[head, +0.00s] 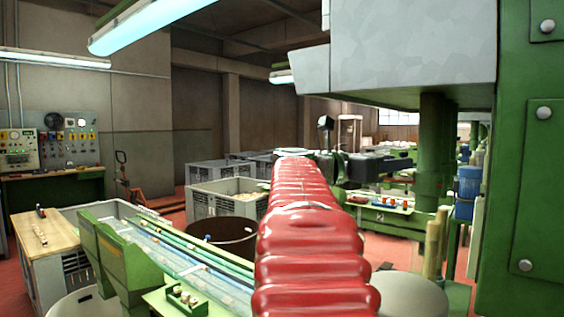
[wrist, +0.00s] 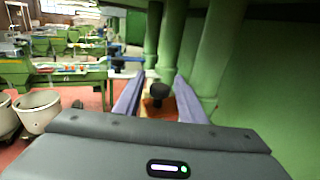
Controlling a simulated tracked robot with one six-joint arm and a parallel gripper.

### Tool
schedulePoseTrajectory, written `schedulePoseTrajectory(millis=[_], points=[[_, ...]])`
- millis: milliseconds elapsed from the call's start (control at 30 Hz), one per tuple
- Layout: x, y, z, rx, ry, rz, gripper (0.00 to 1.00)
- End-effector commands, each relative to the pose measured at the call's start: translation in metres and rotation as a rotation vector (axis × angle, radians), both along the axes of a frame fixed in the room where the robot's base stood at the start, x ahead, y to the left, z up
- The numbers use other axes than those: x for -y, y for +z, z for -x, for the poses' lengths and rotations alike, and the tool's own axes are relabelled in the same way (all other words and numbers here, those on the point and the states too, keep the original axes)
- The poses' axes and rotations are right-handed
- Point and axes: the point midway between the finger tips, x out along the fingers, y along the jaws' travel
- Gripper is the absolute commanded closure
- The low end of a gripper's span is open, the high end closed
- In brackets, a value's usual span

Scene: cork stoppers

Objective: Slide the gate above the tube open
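In the wrist view, my gripper (wrist: 161,78) has its two bluish fingers spread apart with nothing held between them. A round black knob (wrist: 158,90) shows in the gap between the fingers, with a small orange-brown surface (wrist: 157,110) beneath it. I cannot tell whether the knob belongs to the gate or how far beyond the fingertips it is. In the head view, my red-sleeved arm reaches forward to the dark gripper (head: 385,165) near the green columns. I cannot make out the gate or the tube clearly there.
Thick green columns (wrist: 215,50) stand close to the right of my gripper. A large green machine body (head: 530,160) fills the right of the head view. A long conveyor (head: 185,262) runs at left, beside a wooden-topped bench (head: 45,235). Grey buckets (wrist: 40,112) stand at left in the wrist view.

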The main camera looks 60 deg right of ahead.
Motion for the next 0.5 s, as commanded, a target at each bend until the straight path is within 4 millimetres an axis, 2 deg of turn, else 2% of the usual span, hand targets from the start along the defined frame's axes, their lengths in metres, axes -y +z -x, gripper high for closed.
schedulePoseTrajectory(millis=[67, 500], points=[[-0.0001, 0.0000, 0.0000, 0.000, 0.000, 0.000, 0.69], [0.0000, -0.0001, 0.0001, 0.000, 0.000, 0.000, 1.00]])
